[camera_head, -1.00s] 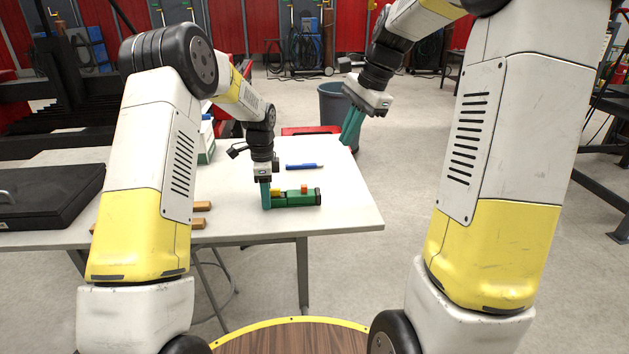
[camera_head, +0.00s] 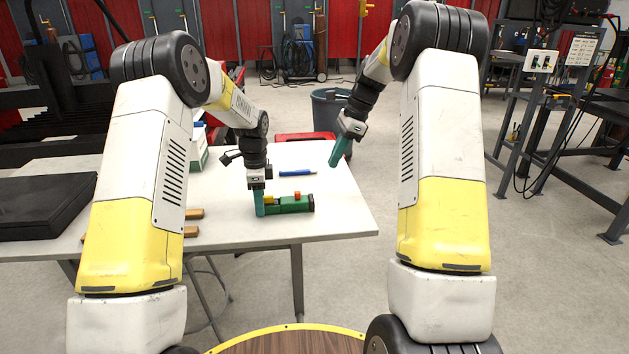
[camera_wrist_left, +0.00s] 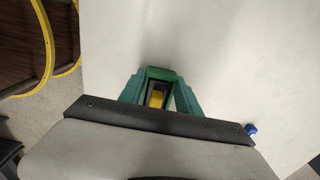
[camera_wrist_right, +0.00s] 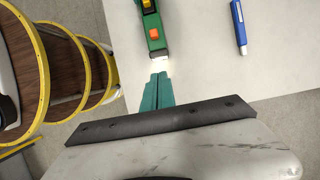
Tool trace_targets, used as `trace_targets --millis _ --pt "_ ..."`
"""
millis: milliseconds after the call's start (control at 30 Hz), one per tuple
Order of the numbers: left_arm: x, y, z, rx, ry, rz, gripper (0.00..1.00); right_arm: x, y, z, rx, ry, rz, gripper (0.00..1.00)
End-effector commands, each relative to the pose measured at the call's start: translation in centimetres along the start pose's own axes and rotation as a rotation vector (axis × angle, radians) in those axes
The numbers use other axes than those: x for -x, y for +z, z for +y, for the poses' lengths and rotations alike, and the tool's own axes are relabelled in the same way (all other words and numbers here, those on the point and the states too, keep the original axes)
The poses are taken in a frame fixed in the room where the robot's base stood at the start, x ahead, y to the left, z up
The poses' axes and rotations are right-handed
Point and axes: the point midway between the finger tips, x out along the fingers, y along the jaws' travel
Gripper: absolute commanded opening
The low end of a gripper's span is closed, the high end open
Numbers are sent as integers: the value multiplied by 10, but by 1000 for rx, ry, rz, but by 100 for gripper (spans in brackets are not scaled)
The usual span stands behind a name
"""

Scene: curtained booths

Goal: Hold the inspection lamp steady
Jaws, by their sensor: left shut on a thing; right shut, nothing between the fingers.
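The inspection lamp (camera_head: 290,204) is a green body with an orange button and a yellow part, lying on the white table. My left gripper (camera_head: 260,207) points down and is shut on the lamp's left end. In the left wrist view the lamp's green end and yellow part (camera_wrist_left: 157,97) sit between the fingers. My right gripper (camera_head: 337,158) is shut and empty, above the table's right edge. In the right wrist view the lamp (camera_wrist_right: 152,28) lies beyond the closed right fingertips (camera_wrist_right: 160,76), apart from them, with a bright glow at its near end.
A blue pen-like object (camera_head: 298,173) lies behind the lamp. A black case (camera_head: 40,205) and wooden blocks (camera_head: 192,222) are on the table's left part. A grey bin (camera_head: 328,110) stands behind the table. The table's front right is clear.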

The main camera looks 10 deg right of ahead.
Motion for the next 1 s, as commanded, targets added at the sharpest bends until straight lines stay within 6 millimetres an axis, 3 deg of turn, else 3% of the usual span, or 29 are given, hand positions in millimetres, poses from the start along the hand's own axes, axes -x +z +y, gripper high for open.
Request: trace_targets --millis 167,533,733,1000 --pt "0 0 0 0 -1 0 0 -22 0 1 1 4 -1 0" --pt "0 0 0 0 -1 0 0 -100 0 1 1 4 0 0" --pt "0 0 0 0 -1 0 0 -109 28 0 4 1 -1 0" --pt "0 0 0 0 -1 0 0 -113 38 0 2 0 0 0"
